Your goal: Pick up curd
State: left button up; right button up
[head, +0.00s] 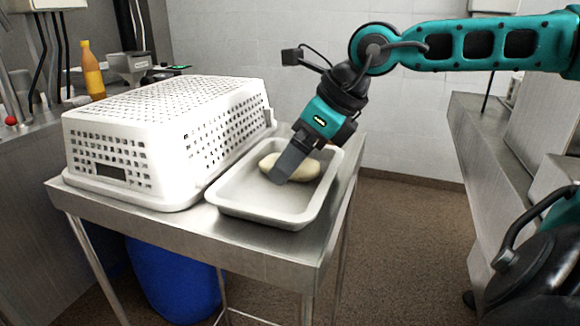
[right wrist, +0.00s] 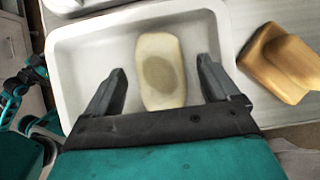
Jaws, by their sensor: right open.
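The curd is a pale, cream oval lump (head: 307,170) lying in a shallow white tray (head: 241,190) on the steel table. It also shows in the right wrist view (right wrist: 161,48), lengthwise between the fingers, with a darker shadow on it. My right gripper (head: 284,177) points down into the tray at the curd, and its near finger hides part of the curd in the head view. In the right wrist view the gripper (right wrist: 161,70) is open, with one finger on each side of the curd and gaps showing. My left gripper is not seen.
A white perforated basket (head: 165,130) lies upside down on the table, close to the tray's left side. The steel table (head: 265,245) has a narrow clear front strip. An orange bottle (head: 92,72) stands behind left. In the right wrist view a tan block-like object (right wrist: 280,65) lies beside the tray.

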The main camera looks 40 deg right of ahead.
jog(key=c, duration=1.2)
jog(key=shift+c, duration=0.2)
jog(key=shift+r, duration=0.15)
